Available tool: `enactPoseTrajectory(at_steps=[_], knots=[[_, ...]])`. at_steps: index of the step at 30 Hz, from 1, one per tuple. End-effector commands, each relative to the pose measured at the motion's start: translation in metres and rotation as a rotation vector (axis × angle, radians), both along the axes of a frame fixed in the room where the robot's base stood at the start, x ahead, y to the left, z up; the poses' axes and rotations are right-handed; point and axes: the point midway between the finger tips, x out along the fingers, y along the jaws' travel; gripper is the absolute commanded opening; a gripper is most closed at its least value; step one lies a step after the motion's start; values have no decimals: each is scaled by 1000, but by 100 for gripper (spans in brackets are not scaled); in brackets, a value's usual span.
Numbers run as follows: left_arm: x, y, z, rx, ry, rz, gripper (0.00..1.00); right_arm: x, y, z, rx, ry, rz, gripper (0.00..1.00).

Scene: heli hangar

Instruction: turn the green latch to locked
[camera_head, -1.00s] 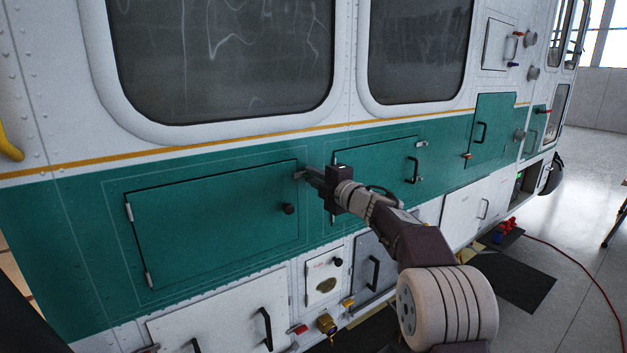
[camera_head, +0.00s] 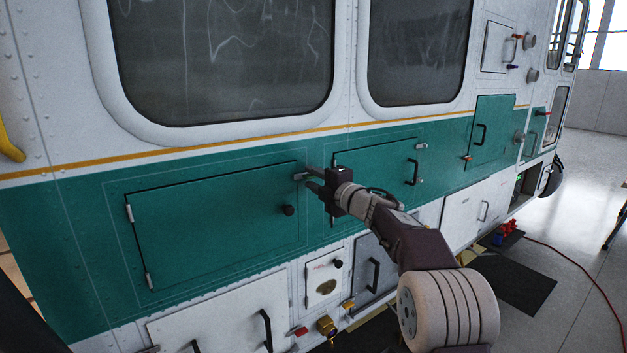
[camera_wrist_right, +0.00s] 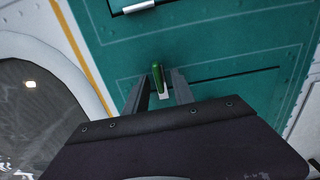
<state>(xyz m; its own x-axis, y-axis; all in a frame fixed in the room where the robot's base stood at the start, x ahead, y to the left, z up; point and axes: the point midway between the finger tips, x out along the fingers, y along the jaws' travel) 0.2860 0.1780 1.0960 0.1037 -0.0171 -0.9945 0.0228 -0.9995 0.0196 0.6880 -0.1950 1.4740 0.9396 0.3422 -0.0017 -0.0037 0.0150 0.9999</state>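The green latch (camera_wrist_right: 157,75) shows in the right wrist view as a short green handle with a pale tip, against the teal panel. My right gripper (camera_head: 311,179) is at the upper right corner of the large teal hatch (camera_head: 215,220), its two fingers apart. In the right wrist view, the fingers (camera_wrist_right: 161,90) stand on either side of the latch, with visible gaps. I cannot tell whether either finger touches it. In the head view the fingers largely hide the latch; a small metal piece (camera_head: 299,177) shows beside them. My left gripper is not in view.
A black knob (camera_head: 288,210) sits on the large hatch. A second teal hatch (camera_head: 375,170) with a black handle (camera_head: 413,171) lies to the right. Below are white doors and a small placard panel (camera_head: 324,279).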

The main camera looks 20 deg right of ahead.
Motion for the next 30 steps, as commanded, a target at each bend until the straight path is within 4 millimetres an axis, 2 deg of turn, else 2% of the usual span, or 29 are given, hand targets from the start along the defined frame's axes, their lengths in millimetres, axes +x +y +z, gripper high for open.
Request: enactPoseTrajectory(at_steps=[2, 7, 10, 14, 18, 28, 30], knots=[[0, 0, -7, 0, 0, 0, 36, -8, -4, -2, 0, -1, -2, 31], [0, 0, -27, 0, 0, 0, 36, -44, -17, -5, -2, -3, -4, 31], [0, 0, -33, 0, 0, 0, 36, -63, -24, -4, -2, -2, -4, 31], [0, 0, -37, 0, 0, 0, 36, -80, -29, -2, -1, -1, -2, 31], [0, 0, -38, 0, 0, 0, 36, -86, -30, -1, 0, 1, 0, 31], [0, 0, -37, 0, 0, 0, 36, -85, -30, 0, 0, 1, 1, 31], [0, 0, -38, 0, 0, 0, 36, -85, -23, 0, -1, 0, 14, 31]])
